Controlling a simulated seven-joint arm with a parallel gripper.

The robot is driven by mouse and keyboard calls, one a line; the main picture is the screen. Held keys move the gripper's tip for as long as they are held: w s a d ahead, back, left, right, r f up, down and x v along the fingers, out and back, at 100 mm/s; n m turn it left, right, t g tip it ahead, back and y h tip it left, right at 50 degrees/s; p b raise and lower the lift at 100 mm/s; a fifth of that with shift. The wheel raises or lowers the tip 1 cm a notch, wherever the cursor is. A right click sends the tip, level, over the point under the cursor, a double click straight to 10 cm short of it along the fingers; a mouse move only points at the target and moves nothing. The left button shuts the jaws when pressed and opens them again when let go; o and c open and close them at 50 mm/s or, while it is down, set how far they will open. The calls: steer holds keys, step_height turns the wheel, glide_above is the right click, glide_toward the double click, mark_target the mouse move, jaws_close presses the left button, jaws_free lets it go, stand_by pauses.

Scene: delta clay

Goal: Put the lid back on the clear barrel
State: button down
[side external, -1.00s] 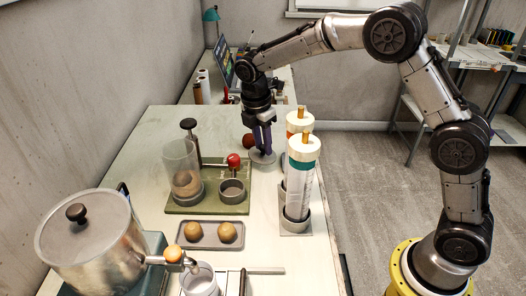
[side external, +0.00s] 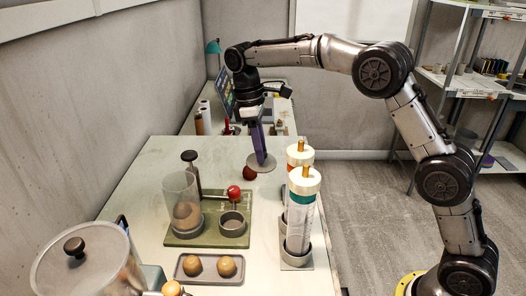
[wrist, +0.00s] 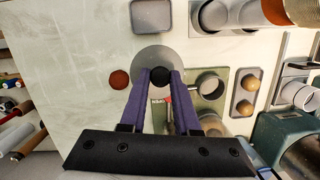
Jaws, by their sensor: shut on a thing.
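The clear barrel (side external: 179,193) stands upright on a green board (side external: 213,241), with its top uncovered and a brown lump inside. My gripper (side external: 262,155), with purple fingers, is shut on the knob of a flat grey lid (side external: 260,164). The lid hangs above the table, behind and to the right of the barrel, apart from it. In the wrist view the black knob (wrist: 159,77) sits between the fingertips (wrist: 160,75), and the grey disc (wrist: 150,54) shows around it. The barrel is hard to make out there.
A dark red ball (side external: 249,173) lies close to the lid. A red-knobbed lever (side external: 234,192) and a grey cup (side external: 232,222) are on the board. Two tall tubes (side external: 300,210) stand to the right. A tray (side external: 209,279) holds two tan balls. A big pot (side external: 85,272) is front left.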

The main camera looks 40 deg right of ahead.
mark_target(251, 162)
steer(key=m, duration=0.2)
steer(key=r+m, duration=0.1)
steer(key=m, duration=0.1)
steer(key=a+m+y, duration=0.1)
steer(key=m, duration=0.1)
steer(key=shift+w+r, duration=0.15)
steer(key=shift+w, duration=0.25)
steer(key=m, duration=0.2)
steer(key=a+m+y, duration=0.1)
steer(key=shift+w+r, duration=0.25)
steer(key=shift+r, duration=0.15)
steer(key=w+a+r+m+t, duration=0.15)
steer(key=a+r+m, duration=0.25)
steer(key=a+m, duration=0.5)
steer(key=w+a+r+m+t, duration=0.1)
steer(key=a+r+m+t, duration=0.3)
steer(key=m, duration=1)
steer(key=a+f+n+y, duration=0.1)
steer(key=a+f, duration=0.4)
steer(key=shift+s+a+f+g, duration=0.2)
steer(key=shift+s+f+g, duration=0.15)
steer(key=shift+s, duration=0.05)
steer(key=shift+f, duration=0.2)
stand_by(0.3)
